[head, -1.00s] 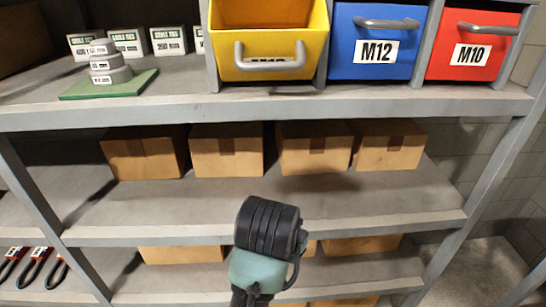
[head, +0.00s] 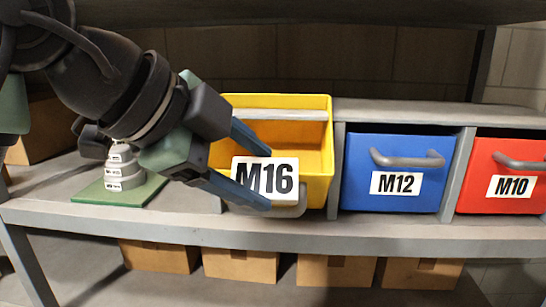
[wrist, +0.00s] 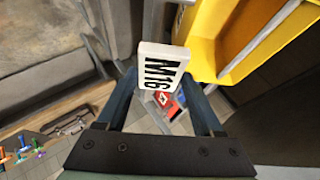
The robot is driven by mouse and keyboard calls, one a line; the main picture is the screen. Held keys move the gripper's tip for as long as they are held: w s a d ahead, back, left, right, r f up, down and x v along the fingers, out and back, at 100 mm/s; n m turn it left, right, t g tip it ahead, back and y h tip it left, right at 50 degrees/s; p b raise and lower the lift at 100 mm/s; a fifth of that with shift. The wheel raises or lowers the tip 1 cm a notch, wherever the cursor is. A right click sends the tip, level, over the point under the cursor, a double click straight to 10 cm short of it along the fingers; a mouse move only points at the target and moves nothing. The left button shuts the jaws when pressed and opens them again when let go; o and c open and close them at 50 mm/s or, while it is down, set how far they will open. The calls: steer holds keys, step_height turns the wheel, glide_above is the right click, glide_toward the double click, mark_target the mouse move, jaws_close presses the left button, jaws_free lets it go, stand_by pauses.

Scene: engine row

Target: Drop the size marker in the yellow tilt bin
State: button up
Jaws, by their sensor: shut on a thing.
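The size marker (head: 265,180) is a white block lettered M16. My gripper (head: 255,168) is shut on it, with one blue finger on each side. In the head view the marker overlaps the lower left front of the yellow tilt bin (head: 318,165), which is tipped open with its inside showing. Part of the bin's front and handle is hidden behind the marker and finger. In the wrist view the marker (wrist: 160,66) sits between the fingertips (wrist: 162,85), and the yellow bin (wrist: 212,45) is just to its right. I cannot tell the exact gap between them.
A blue M12 bin (head: 395,172) and a red M10 bin (head: 505,180) stand right of the yellow one, both with handles. Grey stacked weights (head: 122,170) stand on a green board (head: 110,192) at left. Cardboard boxes (head: 240,265) fill the shelf below.

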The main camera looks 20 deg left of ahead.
mark_target(254, 160)
steer(key=shift+s+a+r+p, duration=0.1)
steer(key=shift+a+r+p, duration=0.2)
steer(key=shift+a+r, duration=0.1)
steer(key=shift+w+a+r+p, duration=0.1)
steer(key=shift+w+r+p, duration=0.1)
steer(key=shift+w+p, duration=0.4)
steer(key=shift+w+a+r+p, duration=0.1)
steer(key=shift+w+r+p, duration=0.15)
steer(key=shift+w, duration=0.65)
steer(key=w+p, duration=0.1)
steer(key=w+a+r+p, duration=0.1)
steer(key=w+p, duration=0.1)
steer(key=w+r+p, duration=0.1)
steer(key=w, duration=0.1)
steer(key=shift+a+r+p, duration=0.15)
steer(key=shift+a+p, duration=0.1)
steer(key=shift+p, duration=0.1)
steer(key=shift+w+a+p, duration=0.1)
steer(key=shift+w+p, duration=0.2)
steer(key=shift+w, duration=0.15)
steer(key=o, duration=1.4)
